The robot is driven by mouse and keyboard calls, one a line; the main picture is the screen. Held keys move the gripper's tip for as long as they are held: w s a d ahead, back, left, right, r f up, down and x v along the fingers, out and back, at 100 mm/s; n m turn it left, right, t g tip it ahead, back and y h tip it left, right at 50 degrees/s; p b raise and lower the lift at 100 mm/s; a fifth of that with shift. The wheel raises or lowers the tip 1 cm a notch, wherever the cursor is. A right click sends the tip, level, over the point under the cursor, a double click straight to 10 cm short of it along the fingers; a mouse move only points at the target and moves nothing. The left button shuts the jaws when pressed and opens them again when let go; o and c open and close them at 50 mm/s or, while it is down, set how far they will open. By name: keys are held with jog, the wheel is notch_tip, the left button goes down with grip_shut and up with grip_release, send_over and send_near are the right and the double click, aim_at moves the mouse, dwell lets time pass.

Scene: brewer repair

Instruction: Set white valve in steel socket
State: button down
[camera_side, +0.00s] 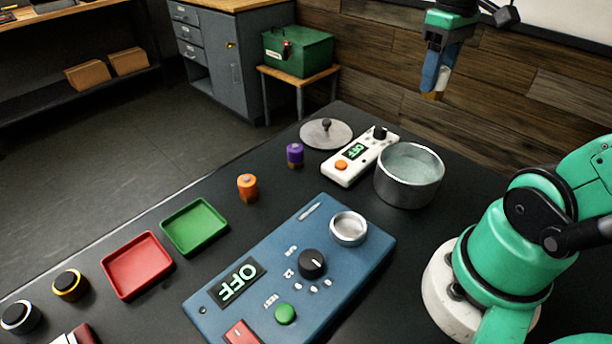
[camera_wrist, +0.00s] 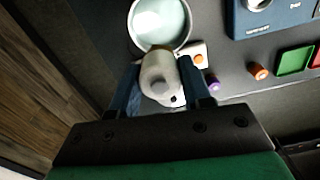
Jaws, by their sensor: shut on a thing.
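My gripper (camera_side: 437,78) is raised at the upper right of the side view, beyond the steel pot and well above the table. Its blue fingers are shut on the white valve (camera_wrist: 160,75), which sits between them in the wrist view. In the side view the fingers mostly hide the valve, and a tan end (camera_side: 434,95) shows below them. The steel socket (camera_side: 348,228) is a round metal cup on the far right part of the blue unit (camera_side: 230,306). The socket looks empty and stands far from my gripper. In the wrist view it is cut by the top edge (camera_wrist: 257,3).
A steel pot (camera_side: 409,190) of pale liquid stands between my gripper and the blue unit. Near it are a white control box (camera_side: 352,165), a grey lid (camera_side: 318,142), and purple (camera_side: 295,155) and orange (camera_side: 248,188) cylinders. Green (camera_side: 194,252) and red (camera_side: 138,293) trays lie left.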

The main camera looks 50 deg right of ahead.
jog(key=shift+r, duration=0.5)
jog(key=shift+a+r, duration=0.15)
jog(key=w+a+f+n, duration=0.3)
jog(key=a+f, duration=0.1)
jog(key=a, duration=0.4)
jog(key=n, duration=0.3)
send_over(348, 230)
jog(key=shift+f, duration=4.85)
jog(key=shift+f, duration=0.45)
jog(key=shift+f, duration=0.3)
jog(key=shift+f, duration=0.45)
